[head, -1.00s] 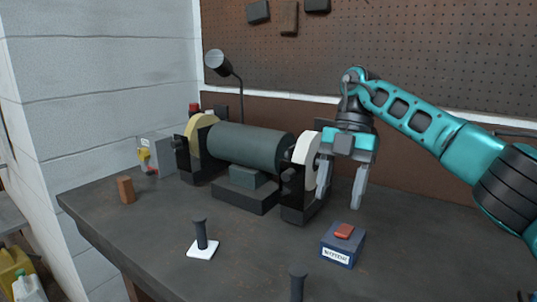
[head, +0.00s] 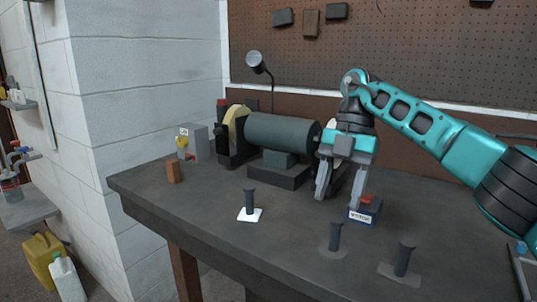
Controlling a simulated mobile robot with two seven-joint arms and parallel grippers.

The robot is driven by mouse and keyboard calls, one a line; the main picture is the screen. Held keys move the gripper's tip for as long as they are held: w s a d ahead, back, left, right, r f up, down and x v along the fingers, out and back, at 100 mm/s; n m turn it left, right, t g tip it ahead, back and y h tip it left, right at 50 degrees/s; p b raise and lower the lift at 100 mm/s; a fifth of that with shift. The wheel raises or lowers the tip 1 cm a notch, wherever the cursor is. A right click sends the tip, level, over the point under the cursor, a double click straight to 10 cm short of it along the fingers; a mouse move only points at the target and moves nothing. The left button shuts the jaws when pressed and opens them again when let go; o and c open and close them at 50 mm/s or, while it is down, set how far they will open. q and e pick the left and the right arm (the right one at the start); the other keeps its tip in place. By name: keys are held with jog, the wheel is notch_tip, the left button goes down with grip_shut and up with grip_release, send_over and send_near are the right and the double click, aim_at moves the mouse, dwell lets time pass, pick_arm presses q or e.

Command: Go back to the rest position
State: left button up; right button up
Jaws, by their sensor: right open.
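My right gripper (head: 339,192) is open, its two fingers pointing down with nothing between them. It is over the bench (head: 215,222), in front of the right end of the bench grinder (head: 281,133), and hides much of that end. The blue box with a red button (head: 364,214) is just beyond the right fingertip in the picture, partly covered by it. I cannot tell whether they touch. My left gripper is not in the head view.
A dark peg on a white base (head: 250,206) stands mid-bench. Two more dark pegs (head: 335,238) (head: 403,260) stand near the front edge. Jugs (head: 43,256) stand on the floor.

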jog(key=s+a+f+m+t+y, duration=0.1)
jog(key=s+a+f+y, duration=0.25)
jog(key=a+y, duration=0.3)
jog(key=s+a+f+m+t+y, duration=0.1)
jog(key=s+a+f+t+y, duration=0.1)
jog(key=a+f+y, duration=0.35)
jog(key=s+a+f+m+t+y, duration=0.1)
jog(key=s+a+f+y, duration=0.15)
jog(key=a+y, duration=0.45)
jog(key=s+d+f+m+t+h, duration=0.2)
jog(key=d+f+m+t+h, duration=1.1)
jog(key=m+t, duration=0.45)
jog(key=s+d+f+m+g+h, duration=0.6)
jog(key=s+d+f, duration=0.5)
jog(key=s, duration=0.3)
jog(key=shift+f+g+p, duration=0.35)
jog(key=shift+f+g, duration=0.3)
jog(key=shift+f, duration=0.25)
